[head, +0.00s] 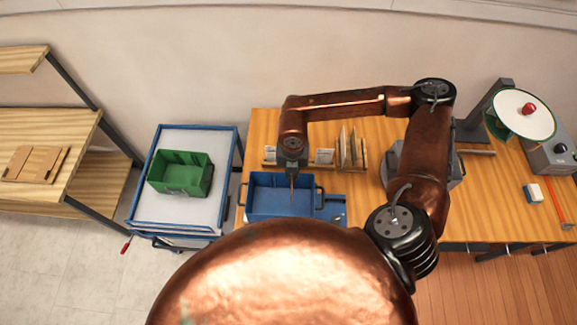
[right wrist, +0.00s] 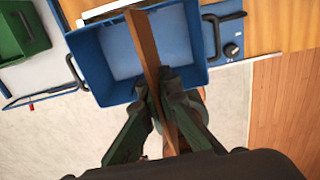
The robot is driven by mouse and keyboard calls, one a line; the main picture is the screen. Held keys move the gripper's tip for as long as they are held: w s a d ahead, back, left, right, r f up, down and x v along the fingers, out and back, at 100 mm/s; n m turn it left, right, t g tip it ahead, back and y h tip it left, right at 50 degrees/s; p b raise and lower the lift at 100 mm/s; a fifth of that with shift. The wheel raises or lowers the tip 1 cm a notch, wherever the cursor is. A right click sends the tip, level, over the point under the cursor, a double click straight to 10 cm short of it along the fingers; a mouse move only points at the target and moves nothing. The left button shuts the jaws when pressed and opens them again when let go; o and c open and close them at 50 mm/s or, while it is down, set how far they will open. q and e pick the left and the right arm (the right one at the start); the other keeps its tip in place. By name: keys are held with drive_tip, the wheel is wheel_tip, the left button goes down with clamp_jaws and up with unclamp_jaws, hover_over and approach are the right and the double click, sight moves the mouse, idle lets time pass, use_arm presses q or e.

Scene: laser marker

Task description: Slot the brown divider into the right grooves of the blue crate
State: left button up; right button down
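The blue crate (head: 265,203) stands at the left end of the wooden bench; its blue wall also shows in the right wrist view (right wrist: 90,62). My right gripper (head: 292,174) points down over the crate's middle. In the right wrist view its fingers (right wrist: 161,88) are closed on the brown divider (right wrist: 147,48). The divider is seen nearly edge-on and spans across the crate opening. I cannot tell whether its lower edge is inside the crate or above it. The grooves are too small to make out. My left gripper is not in view.
A rack (head: 358,153) with upright panels stands behind the crate, to its right. A blue cart (head: 205,212) with a green crate (head: 180,173) is at left. Flat brown pieces (head: 35,163) lie on the far-left shelf. A grey device (head: 557,158) stands far right.

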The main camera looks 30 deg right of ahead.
drive_tip(key=shift+s+f, duration=0.15)
drive_tip(key=shift+f, duration=0.1)
drive_tip(key=shift+f+b, duration=0.3)
drive_tip(key=shift+f, duration=0.05)
drive_tip(key=shift+f+b, duration=0.7)
drive_tip(key=shift+f, duration=0.75)
drive_tip(key=shift+f+b, duration=0.45)
drive_tip(key=shift+f, duration=0.55)
use_arm(q)
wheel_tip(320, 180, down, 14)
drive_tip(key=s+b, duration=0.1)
drive_tip(key=b, duration=0.9)
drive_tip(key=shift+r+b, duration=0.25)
drive_tip(key=shift+b, duration=0.05)
use_arm(e)
wheel_tip(320, 180, down, 12)
drive_tip(key=shift+r, duration=0.1)
drive_tip(key=c, duration=2.1)
unclamp_jaws()
